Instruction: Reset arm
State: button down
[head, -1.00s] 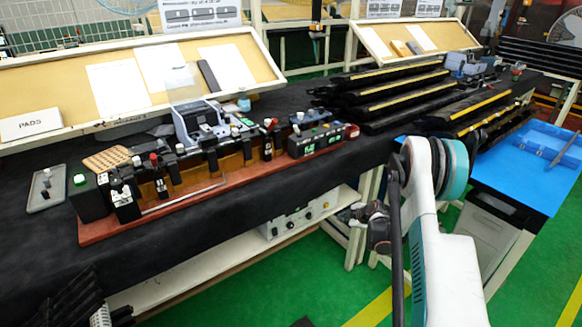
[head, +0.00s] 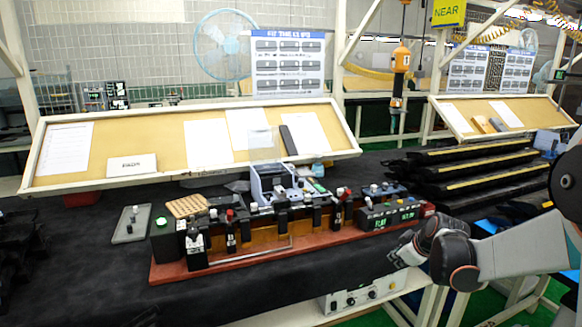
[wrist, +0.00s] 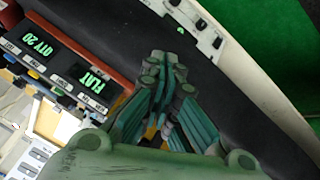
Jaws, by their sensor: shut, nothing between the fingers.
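My gripper (wrist: 163,68) is shut and empty, with its fingertips together in the wrist view. In the head view my gripper (head: 398,250) is at the right, by the front edge of the black-covered bench (head: 90,290). It is just to the right of and in front of the clip fixture on its red-brown base (head: 215,268). My arm reaches in from the right edge of the picture. The fixture's green-lit display box (head: 392,216) is close to my gripper, and it also shows in the wrist view (wrist: 75,70) at the upper left.
Several long dark trim parts (head: 470,172) are stacked at the back right. A tilted board with papers (head: 110,135) stands behind the fixture. A grey plate (head: 130,226) lies at the left. A white control box (head: 360,298) sits on the shelf below the bench.

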jog(key=s+a+r+m, duration=0.2)
jog(key=s+a+r, duration=0.3)
jog(key=s+r, duration=0.35)
jog(key=s+a+m, duration=0.3)
jog(key=s, duration=0.9)
jog(key=s+a+m+h, duration=0.1)
jog(key=s+a+m, duration=0.2)
jog(key=s, duration=1)
jog(key=shift+s+a+m+g, duration=0.15)
jog(key=shift+a+m+g, duration=0.15)
